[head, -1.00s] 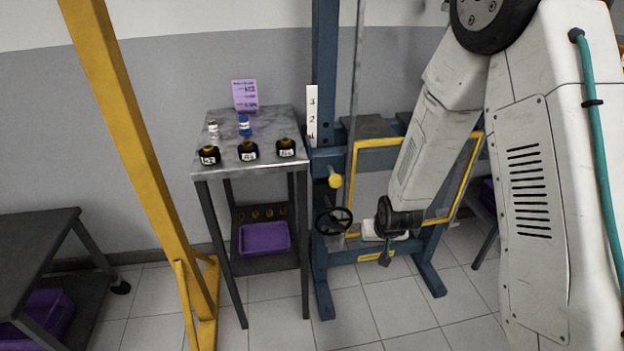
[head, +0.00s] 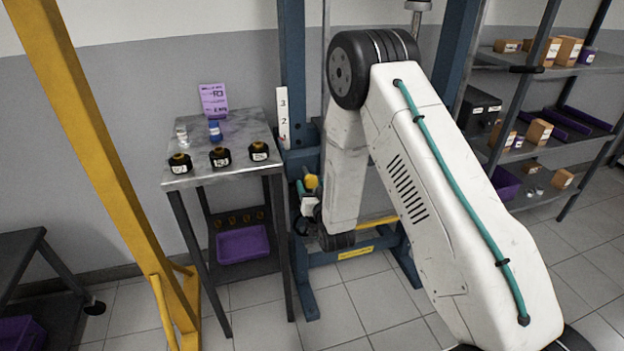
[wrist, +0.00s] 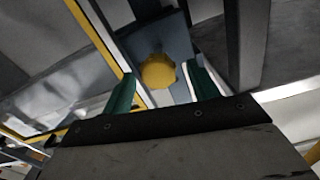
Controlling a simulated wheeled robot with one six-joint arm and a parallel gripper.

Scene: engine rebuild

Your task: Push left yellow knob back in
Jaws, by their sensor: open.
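A yellow knob (head: 311,182) sits on the left blue post of the press frame. It also shows in the wrist view (wrist: 158,72), round with a lobed rim, against a blue-grey plate. My gripper (head: 303,194) is beside and slightly below the knob in the head view, partly hidden by my arm. In the wrist view my gripper (wrist: 163,86) is open, with one green-sided finger on each side of the knob. The jaws hold nothing that I can see. I cannot tell whether a finger touches the knob. No second yellow knob is visible.
Left of the press stands a metal table (head: 224,171) with black labelled parts and a purple card (head: 213,100). A yellow post (head: 95,150) rises further left. Shelving (head: 540,75) with boxes stands at right. My arm covers much of the press.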

